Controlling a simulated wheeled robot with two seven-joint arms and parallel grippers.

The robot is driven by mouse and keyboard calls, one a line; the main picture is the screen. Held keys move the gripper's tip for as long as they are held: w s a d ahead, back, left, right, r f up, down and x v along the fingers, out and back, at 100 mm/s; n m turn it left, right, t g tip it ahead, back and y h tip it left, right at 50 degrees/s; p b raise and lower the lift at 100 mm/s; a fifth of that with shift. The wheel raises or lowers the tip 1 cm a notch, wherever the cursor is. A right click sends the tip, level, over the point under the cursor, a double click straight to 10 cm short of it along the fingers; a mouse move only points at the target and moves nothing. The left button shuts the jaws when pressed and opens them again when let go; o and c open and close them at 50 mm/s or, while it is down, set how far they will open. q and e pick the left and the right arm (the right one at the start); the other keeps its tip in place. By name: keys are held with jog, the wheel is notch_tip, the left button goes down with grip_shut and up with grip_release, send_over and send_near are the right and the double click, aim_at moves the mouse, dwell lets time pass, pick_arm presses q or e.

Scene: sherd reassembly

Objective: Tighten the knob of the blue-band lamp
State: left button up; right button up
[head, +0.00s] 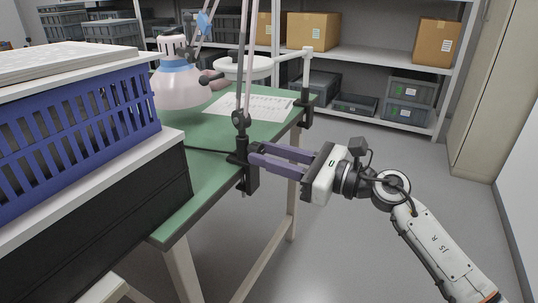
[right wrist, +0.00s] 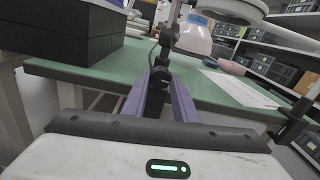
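The blue-band lamp has a pale pink shade (head: 180,88) with a blue band (head: 174,66). The shade hangs over the green table, and the band also shows in the right wrist view (right wrist: 197,19). Thin arms rise from a black joint (head: 241,120) above a black clamp (head: 251,178) on the table edge. My right gripper (head: 252,154) points left at this clamp, its purple fingers apart. In the right wrist view the dark clamp post (right wrist: 157,98) stands between the fingers; I cannot tell whether they touch it. The knob is not clearly distinguishable. My left gripper is not in view.
A white ring-shaped lamp (head: 245,66) has its own clamp (head: 305,112) farther along the table (head: 205,178). A printed sheet (head: 262,106) lies on the table. The floor at right is clear.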

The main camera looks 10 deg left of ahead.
jog(key=c, duration=0.4)
jog(key=shift+o, duration=0.2)
jog(key=shift+r+m+p, duration=0.15)
jog(key=shift+m+p, duration=0.15)
jog(key=shift+p, duration=0.15)
jog(key=shift+r+m+p, duration=0.1)
jog(key=shift+m+p, duration=0.9)
jog(key=shift+p, duration=0.15)
jog(key=shift+f+m+p, duration=0.2)
jog(key=shift+m+p, duration=0.4)
jog(key=shift+m, duration=0.3)
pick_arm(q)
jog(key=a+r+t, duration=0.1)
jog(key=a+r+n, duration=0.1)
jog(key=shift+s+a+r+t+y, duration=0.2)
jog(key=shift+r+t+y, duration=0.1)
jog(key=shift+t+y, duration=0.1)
pick_arm(e)
jog(key=shift+f, duration=0.1)
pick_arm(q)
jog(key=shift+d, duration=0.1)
pick_arm(e)
jog(key=o, duration=1.1)
jog(key=shift+c, duration=0.2)
